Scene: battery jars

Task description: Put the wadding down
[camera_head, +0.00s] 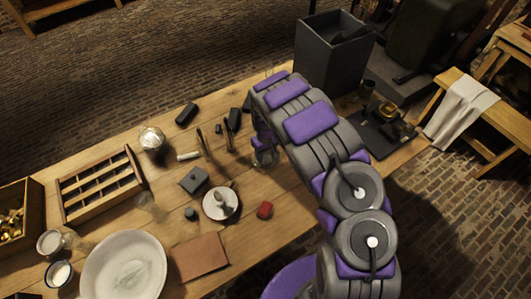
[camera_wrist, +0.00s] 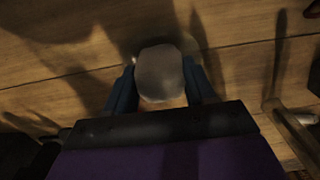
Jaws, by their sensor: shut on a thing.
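My gripper (camera_wrist: 160,88) points down at the wooden table, its two dark blue fingers shut on the wadding. The wadding (camera_wrist: 160,70) is a pale grey, rounded lump between the fingertips, over bare planks in the wrist view. In the head view my gripper (camera_head: 265,150) is by the far-right part of the table, partly hidden by my purple and grey arm. A pale, glassy-looking shape (camera_head: 265,158) shows at its tip; I cannot tell whether this is the wadding or a jar behind it. I cannot tell whether the wadding touches the table.
A dark bin (camera_head: 333,55) stands behind. Bare wood shows around the red block.

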